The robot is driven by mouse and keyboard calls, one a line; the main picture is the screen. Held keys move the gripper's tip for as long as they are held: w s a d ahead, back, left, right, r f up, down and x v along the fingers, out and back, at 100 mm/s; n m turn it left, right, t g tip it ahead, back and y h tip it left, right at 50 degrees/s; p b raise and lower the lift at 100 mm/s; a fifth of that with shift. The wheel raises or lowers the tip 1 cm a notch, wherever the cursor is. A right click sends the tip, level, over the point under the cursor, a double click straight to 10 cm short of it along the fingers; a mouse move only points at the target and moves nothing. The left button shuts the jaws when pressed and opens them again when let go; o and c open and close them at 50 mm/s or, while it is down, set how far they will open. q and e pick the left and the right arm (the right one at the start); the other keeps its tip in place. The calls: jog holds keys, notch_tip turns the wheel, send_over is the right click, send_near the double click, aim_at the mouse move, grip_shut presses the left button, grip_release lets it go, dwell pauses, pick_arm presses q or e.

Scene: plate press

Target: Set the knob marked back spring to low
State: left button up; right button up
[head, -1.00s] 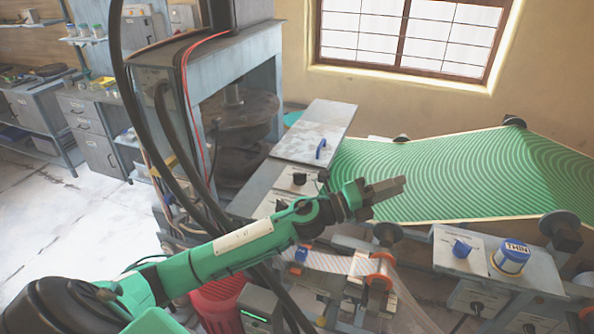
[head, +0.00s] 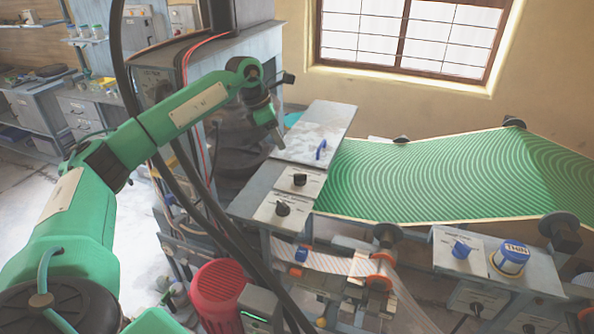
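Two black knobs sit on pale labelled plates at the left end of the press bench: an upper one (head: 299,180) and a lower one (head: 282,208). A blue knob (head: 460,249) sits on a grey box at the right, with a dark knob (head: 477,308) on its front. The lettering is too small to read, so I cannot tell which is marked back spring or its setting. My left gripper (head: 279,141) points down near the left edge of the pale lid, above and left of the black knobs, apart from them. Its fingers are too small to judge. My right gripper is out of view.
The pale lid (head: 316,132) has a blue handle (head: 321,150). A green patterned sheet (head: 430,175) stretches right. A blue-labelled jar (head: 510,258) stands beside the blue knob. Dark cables hang across the left. A red motor housing (head: 218,295) is below the bench.

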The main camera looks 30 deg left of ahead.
aim_at(299, 174)
pick_arm(q)
jog(key=p+x, duration=0.4)
jog(key=x, duration=0.8)
jog(key=shift+w+d+p, duration=0.1)
jog(key=shift+d+p, duration=0.05)
jog(key=shift+p, duration=0.25)
jog(key=shift+w+d+f, duration=0.1)
jog(key=shift+f, duration=0.4)
grip_shut()
